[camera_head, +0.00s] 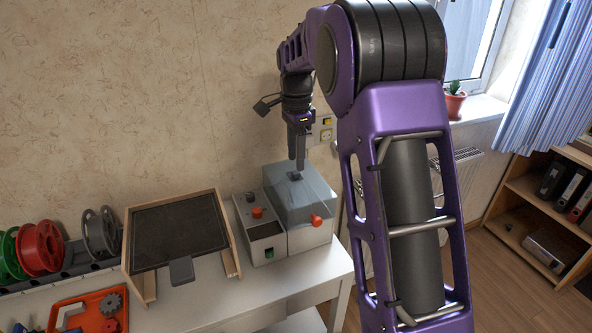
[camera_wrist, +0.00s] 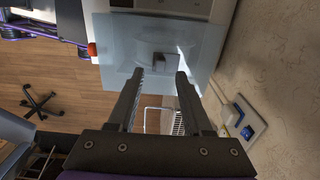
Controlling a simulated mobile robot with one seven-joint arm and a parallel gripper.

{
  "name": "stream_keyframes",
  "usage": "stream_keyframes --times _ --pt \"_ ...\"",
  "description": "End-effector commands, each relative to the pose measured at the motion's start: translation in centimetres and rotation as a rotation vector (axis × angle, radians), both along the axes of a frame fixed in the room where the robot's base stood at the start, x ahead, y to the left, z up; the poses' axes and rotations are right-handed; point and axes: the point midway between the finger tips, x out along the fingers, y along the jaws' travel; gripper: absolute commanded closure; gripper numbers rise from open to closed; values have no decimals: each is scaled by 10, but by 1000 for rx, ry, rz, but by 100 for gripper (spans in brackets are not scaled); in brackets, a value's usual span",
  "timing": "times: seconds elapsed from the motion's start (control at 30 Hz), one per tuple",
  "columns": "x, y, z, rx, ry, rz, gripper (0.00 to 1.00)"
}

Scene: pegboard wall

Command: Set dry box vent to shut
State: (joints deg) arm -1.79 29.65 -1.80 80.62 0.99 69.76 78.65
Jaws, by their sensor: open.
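The dry box (camera_head: 300,212) is a pale grey box with a see-through bluish lid, standing at the right end of the white table. A small dark vent piece (camera_head: 294,176) sits on top of the lid. In the wrist view this dark vent piece (camera_wrist: 163,62) lies just ahead of my fingertips, on the bluish lid (camera_wrist: 115,45). My gripper (camera_head: 300,165) points down at the lid from above. In the wrist view my gripper (camera_wrist: 158,76) has its two fingers apart with nothing between them. I cannot tell the vent's setting.
A grey control unit with an orange knob (camera_head: 257,212) stands left of the box. An orange-red knob (camera_head: 316,220) juts from the box front. A dark tilted panel (camera_head: 178,232), filament spools (camera_head: 40,247) and an orange tray (camera_head: 95,312) lie further left. A wall socket (camera_wrist: 240,120) is close by.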

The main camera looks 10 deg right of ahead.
Motion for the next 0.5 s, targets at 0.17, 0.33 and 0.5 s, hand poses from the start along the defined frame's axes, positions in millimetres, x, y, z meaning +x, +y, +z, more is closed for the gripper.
stream_keyframes --times 0.17,0.33,0.5 --pt "0 0 -27 -1 3 0 50" --pt "0 0 -35 -1 0 0 50" --pt "0 0 -36 -1 0 0 50"
